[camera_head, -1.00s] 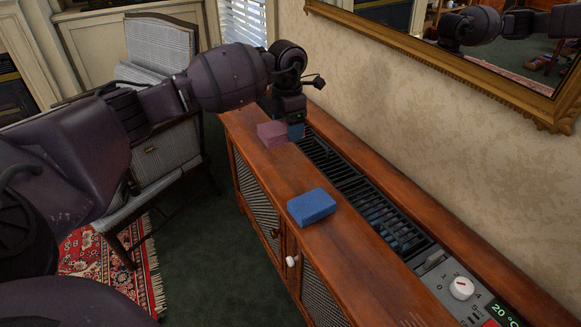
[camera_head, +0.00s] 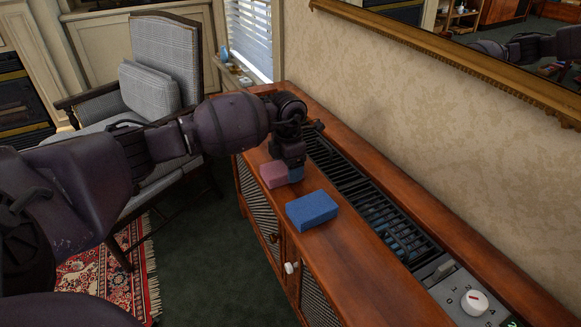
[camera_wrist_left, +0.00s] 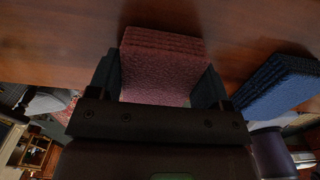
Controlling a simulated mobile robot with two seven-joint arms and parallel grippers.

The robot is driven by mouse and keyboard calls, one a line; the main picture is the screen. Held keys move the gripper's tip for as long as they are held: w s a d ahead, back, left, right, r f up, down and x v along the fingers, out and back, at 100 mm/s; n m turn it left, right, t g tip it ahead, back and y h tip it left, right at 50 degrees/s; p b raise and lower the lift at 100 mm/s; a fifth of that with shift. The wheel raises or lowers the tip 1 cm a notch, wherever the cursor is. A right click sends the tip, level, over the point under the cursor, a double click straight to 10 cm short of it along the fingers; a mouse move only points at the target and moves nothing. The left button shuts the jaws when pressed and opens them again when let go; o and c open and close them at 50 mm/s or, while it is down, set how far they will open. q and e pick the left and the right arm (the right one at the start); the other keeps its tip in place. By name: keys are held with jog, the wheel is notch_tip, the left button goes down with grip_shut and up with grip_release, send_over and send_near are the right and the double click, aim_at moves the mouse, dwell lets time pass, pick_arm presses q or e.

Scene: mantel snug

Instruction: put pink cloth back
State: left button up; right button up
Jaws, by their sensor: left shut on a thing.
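The pink cloth (camera_head: 273,174) is a small folded block at the far end of the wooden cabinet top (camera_head: 345,250). My left gripper (camera_head: 287,174) reaches down over it and is shut on it. In the left wrist view the pink cloth (camera_wrist_left: 162,65) sits between the two fingers of the left gripper (camera_wrist_left: 160,90), close to the wooden surface; whether it touches the wood I cannot tell. My right gripper is not in view.
A folded blue cloth (camera_head: 312,209) lies on the cabinet top, nearer than the pink one. A black grille (camera_head: 370,200) runs along the cabinet, with a white dial (camera_head: 474,302) at its near end. A gold-framed mirror (camera_head: 450,75) hangs on the wall behind.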

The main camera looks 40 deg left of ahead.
pick_arm(q)
jog(key=shift+r, duration=0.1)
jog(key=o, duration=0.8)
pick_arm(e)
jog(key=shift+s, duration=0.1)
pick_arm(q)
jog(key=shift+r, duration=0.35)
notch_tip(320, 180, up, 11)
jog(key=p, duration=0.2)
jog(key=shift+r+p, duration=0.15)
jog(key=shift+p, duration=0.25)
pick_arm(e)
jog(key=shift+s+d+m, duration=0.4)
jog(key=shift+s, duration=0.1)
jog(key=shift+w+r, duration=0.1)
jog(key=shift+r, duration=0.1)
